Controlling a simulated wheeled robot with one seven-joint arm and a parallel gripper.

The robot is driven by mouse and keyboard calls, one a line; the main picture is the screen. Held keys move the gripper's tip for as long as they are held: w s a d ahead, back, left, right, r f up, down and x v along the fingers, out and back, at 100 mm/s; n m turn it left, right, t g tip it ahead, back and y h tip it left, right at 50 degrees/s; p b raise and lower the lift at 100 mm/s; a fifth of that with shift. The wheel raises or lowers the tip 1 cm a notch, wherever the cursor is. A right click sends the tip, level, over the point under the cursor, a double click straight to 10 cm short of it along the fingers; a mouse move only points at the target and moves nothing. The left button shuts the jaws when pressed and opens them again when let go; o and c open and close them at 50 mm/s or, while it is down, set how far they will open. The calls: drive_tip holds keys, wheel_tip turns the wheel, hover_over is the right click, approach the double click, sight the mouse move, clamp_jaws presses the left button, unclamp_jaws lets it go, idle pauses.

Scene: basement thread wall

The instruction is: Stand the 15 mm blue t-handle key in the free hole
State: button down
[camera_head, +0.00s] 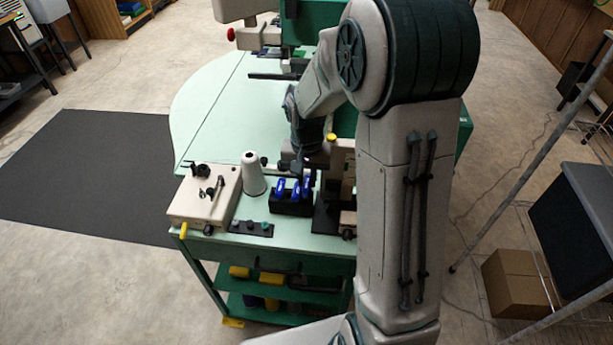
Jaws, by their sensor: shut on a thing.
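A black holder block (290,208) stands near the front edge of the green table. Several blue t-handle keys (281,188) show at the block, close together; their sizes cannot be read. My gripper (305,171) is over the back right of the block, pointing down. It is shut on a blue t-handle key (308,183), whose handle shows just below the fingers. The fingertips are small and dark, so the exact grip is hard to see. The key's shaft and the free hole are hidden from this view.
A white cone (254,178) and a beige box with a black knob (205,197) stand left of the block. A dark strip with buttons (251,228) lies in front. A beige upright device (337,170) stands close on the right. The green tabletop (225,115) behind is mostly clear.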

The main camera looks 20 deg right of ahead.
drive_tip(key=shift+f, duration=0.25)
drive_tip(key=shift+f+b, duration=0.6)
drive_tip(key=shift+b, duration=0.15)
drive_tip(key=c, duration=1.3)
unclamp_jaws()
drive_tip(key=shift+o, duration=0.2)
drive_tip(key=shift+s, duration=0.1)
wheel_tip(320, 180, up, 14)
drive_tip(key=s+n+t, duration=0.2)
drive_tip(key=s+n, duration=0.2)
drive_tip(key=s, duration=1.4)
drive_tip(key=shift+s+f+t, duration=0.35)
drive_tip(key=shift+f+t, duration=0.05)
